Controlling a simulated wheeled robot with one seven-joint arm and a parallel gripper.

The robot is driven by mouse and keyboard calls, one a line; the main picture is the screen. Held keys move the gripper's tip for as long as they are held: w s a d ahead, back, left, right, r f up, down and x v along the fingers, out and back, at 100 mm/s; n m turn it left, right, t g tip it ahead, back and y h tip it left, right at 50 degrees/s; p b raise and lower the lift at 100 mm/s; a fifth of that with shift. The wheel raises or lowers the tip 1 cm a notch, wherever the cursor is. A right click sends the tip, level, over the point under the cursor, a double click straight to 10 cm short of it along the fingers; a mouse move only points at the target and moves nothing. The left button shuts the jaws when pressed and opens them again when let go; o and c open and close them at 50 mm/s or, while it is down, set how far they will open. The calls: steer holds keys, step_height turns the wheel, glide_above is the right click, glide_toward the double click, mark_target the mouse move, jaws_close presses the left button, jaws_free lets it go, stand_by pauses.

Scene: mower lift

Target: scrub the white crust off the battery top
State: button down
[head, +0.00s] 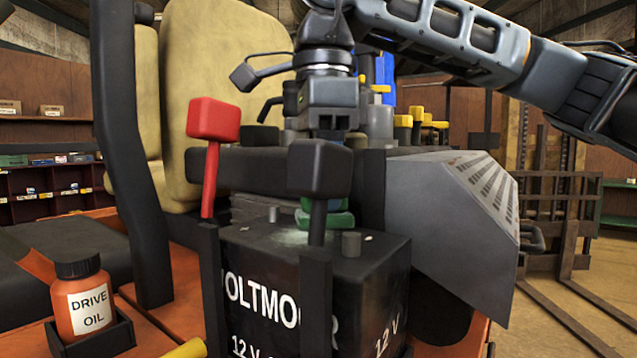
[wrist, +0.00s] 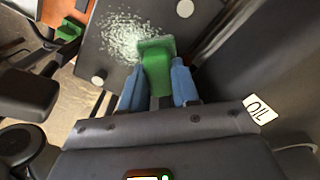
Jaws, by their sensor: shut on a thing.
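The black battery (head: 375,290), lettered in white with "12 V", stands in the middle of the head view. White crust (head: 290,237) lies on its top. In the wrist view the crust (wrist: 122,38) is a speckled patch, with a grey round terminal (wrist: 185,8) on one side and another (wrist: 98,77) on the other. My gripper (wrist: 158,98) is shut on a green scrubbing brush (wrist: 156,68), whose head is at the edge of the crust. The brush (head: 340,220) is partly hidden by a black lever knob in the head view. I cannot tell whether it touches the battery.
A red-knobbed lever (head: 212,120) and a black-knobbed lever (head: 320,168) rise in front of the battery. A drive oil bottle (head: 82,305) sits at lower left. The tan seat (head: 215,80) is behind, and a slotted grey cover (head: 450,215) is close on the right.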

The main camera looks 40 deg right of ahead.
steer(key=shift+s+a+f+b, duration=0.15)
steer(key=shift+a+b, duration=0.1)
steer(key=shift+a, duration=0.5)
steer(key=shift+s+a+b, duration=0.1)
steer(key=shift+a+b, duration=0.1)
steer(key=shift+a, duration=0.5)
steer(key=shift+s+a+b, duration=0.15)
steer(key=shift+s+a, duration=0.1)
steer(key=shift+a, duration=0.95)
steer(key=shift+s+a+b, duration=0.15)
steer(key=shift+s+a, duration=0.1)
steer(key=shift+a, duration=0.95)
step_height(320, 180, up, 6)
steer(key=p, duration=0.4)
steer(key=shift+r, duration=0.2)
step_height(320, 180, up, 3)
steer(key=shift+f+p, duration=0.1)
steer(key=shift+p, duration=0.95)
steer(key=shift+d, duration=0.1)
